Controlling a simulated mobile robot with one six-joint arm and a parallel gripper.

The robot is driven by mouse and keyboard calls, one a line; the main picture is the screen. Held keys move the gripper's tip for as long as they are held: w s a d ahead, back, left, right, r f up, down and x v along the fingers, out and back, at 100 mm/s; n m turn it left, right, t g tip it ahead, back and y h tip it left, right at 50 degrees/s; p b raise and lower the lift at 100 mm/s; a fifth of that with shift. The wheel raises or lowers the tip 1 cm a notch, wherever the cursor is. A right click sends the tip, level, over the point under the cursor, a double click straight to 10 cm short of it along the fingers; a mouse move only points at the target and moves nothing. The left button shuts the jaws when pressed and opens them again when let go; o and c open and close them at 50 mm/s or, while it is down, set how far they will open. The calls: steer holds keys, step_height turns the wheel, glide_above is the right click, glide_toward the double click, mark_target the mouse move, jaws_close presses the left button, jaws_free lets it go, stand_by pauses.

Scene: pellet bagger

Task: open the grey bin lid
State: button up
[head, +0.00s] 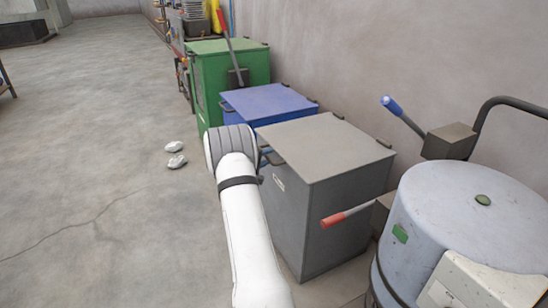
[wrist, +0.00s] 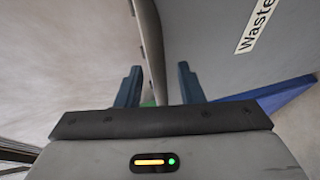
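The grey bin (head: 320,225) stands against the wall with its flat grey lid (head: 325,145) down. A dark handle (head: 268,158) shows at the lid's near left edge. In the wrist view the bin's grey side carries a white "Waste" label (wrist: 256,25). My gripper (wrist: 159,85) is open, its two dark blue fingers apart, close to the bin. A dark strip of edge runs just beyond the fingers. I cannot tell whether they touch it. In the head view my arm hides the fingers.
A blue-lidded bin (head: 265,103) and a green bin (head: 230,70) stand behind. A round grey drum (head: 465,215) and a red-tipped lever (head: 345,215) are at the right. Two pale lumps (head: 176,161) lie on the floor. Floor at the left is clear.

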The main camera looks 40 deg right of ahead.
steer(key=shift+w+d+f, duration=0.1)
steer(key=shift+d+f, duration=0.1)
steer(key=shift+d, duration=1.05)
steer(key=c, duration=0.4)
steer(key=shift+a+f, duration=0.1)
steer(key=shift+f, duration=0.1)
jaws_close()
